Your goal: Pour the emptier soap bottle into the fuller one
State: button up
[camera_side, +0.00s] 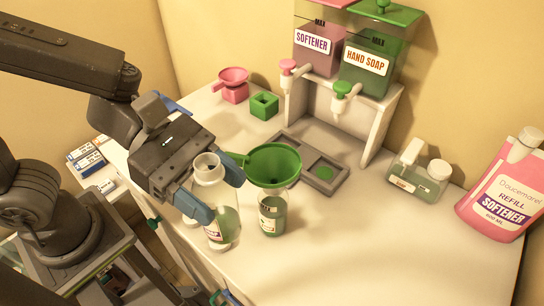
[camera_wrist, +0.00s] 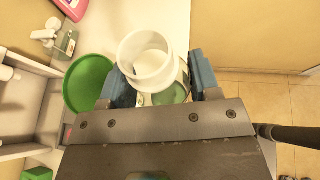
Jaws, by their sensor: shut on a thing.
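My gripper (camera_side: 214,188) is shut on a clear soap bottle (camera_side: 226,226) with a white open neck and green liquid in its lower part. The bottle looks about upright; I cannot tell whether its base touches the counter. In the wrist view its open mouth (camera_wrist: 148,62) is between the fingers of my gripper (camera_wrist: 162,86). Just to its right in the side view stands a second clear bottle (camera_side: 272,216) with green liquid and a label. A green funnel (camera_side: 274,164) sits in its top; the funnel (camera_wrist: 86,84) also shows in the wrist view, left of the held bottle.
A dispenser stand (camera_side: 377,127) with softener and hand soap tanks is behind, over a grey tray (camera_side: 322,182). A pump-top bottle (camera_side: 420,182) and a pink refill bottle (camera_side: 502,195) stand at right. The front right counter is clear.

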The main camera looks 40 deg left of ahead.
jog(key=shift+w, duration=0.1)
jog(key=shift+w+r+n+g, duration=0.2)
jog(key=shift+w+n+g, duration=0.65)
jog(key=shift+n+g, duration=0.35)
jog(key=shift+w+r+n+g, duration=0.2)
jog(key=shift+w+n+g, duration=0.2)
jog(key=shift+n+g, duration=0.6)
jog(key=shift+w+r+n+g, duration=0.2)
jog(key=shift+w+n+g, duration=0.3)
jog(key=shift+n, duration=0.8)
jog(key=shift+s+r+n+g, duration=0.3)
jog(key=shift+r+n+g, duration=0.1)
jog(key=shift+n+g, duration=0.2)
jog(key=shift+f+n+g+h, duration=0.3)
jog(key=shift+f+n+g, duration=0.1)
jog(key=shift+n, duration=0.2)
jog(key=shift+w+r+n+g, duration=0.3)
jog(key=shift+w+r+n, duration=0.15)
jog(key=shift+w+n, duration=0.15)
jog(key=shift+r+n+g+h+p, duration=0.3)
jog(key=shift+r+n+g, duration=0.1)
jog(key=shift+n, duration=0.2)
dwell(0.7)
